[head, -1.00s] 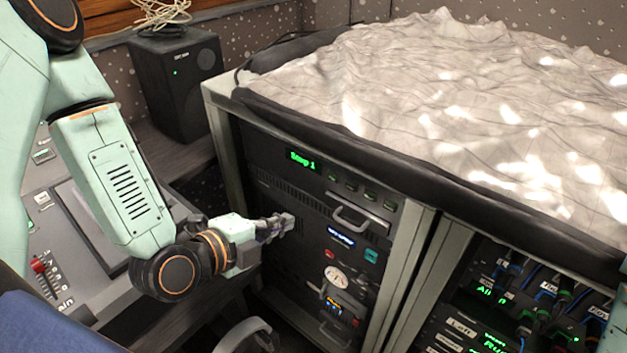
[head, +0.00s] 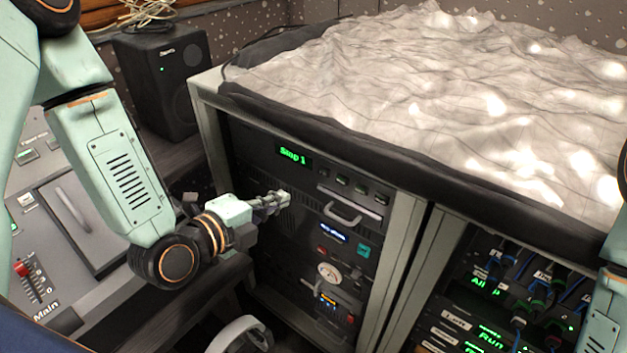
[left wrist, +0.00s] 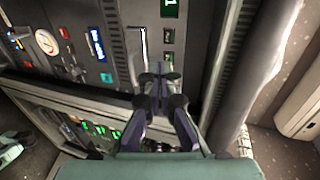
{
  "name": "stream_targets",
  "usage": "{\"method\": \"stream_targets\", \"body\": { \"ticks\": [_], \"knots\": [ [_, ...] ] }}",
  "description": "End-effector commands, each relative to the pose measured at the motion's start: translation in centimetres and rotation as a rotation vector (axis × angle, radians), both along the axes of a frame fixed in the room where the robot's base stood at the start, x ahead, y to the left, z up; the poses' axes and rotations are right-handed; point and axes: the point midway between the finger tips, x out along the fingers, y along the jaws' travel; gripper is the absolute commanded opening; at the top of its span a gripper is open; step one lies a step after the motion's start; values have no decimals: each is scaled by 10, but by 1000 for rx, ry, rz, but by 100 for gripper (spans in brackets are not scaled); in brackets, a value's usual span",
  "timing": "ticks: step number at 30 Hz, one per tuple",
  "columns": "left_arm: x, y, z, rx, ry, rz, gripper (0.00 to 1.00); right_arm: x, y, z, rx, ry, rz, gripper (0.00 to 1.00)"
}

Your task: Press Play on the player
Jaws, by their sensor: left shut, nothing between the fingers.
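The player (head: 263,155) is the dark top unit in the rack, with a green display (head: 294,155) that seems to read "Stop 1". A row of small green-marked buttons (head: 342,181) runs to the right of the display. Their labels are too small to read in the head view. My left gripper (head: 284,198) is shut and empty, in front of the rack's face, below the display in the picture. In the left wrist view its fingertips (left wrist: 158,70) overlap the button row near a button (left wrist: 172,76); I cannot tell whether they touch. My right gripper is out of view.
Below the player is a unit with a blue display (head: 333,232), a red and a teal button and a round dial (head: 329,273). A handle (head: 342,214) sticks out nearby. A crumpled sheet (head: 430,80) covers the cabinet top. A speaker (head: 160,80) and fader desk (head: 75,215) are left.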

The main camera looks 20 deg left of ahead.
Motion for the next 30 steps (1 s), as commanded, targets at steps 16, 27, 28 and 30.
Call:
{"method": "stream_targets", "body": {
  "ticks": [16, 27, 28, 30],
  "knots": [
    [61, -23, -22, 4, -2, -3, 0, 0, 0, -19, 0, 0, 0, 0],
    [103, -37, -23, -1, -2, 0, 0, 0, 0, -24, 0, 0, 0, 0],
    [104, -38, -23, -1, -1, 0, 0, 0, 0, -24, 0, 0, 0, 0],
    [106, -38, -23, -2, 1, 2, 0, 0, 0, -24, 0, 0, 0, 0]
  ]
}}
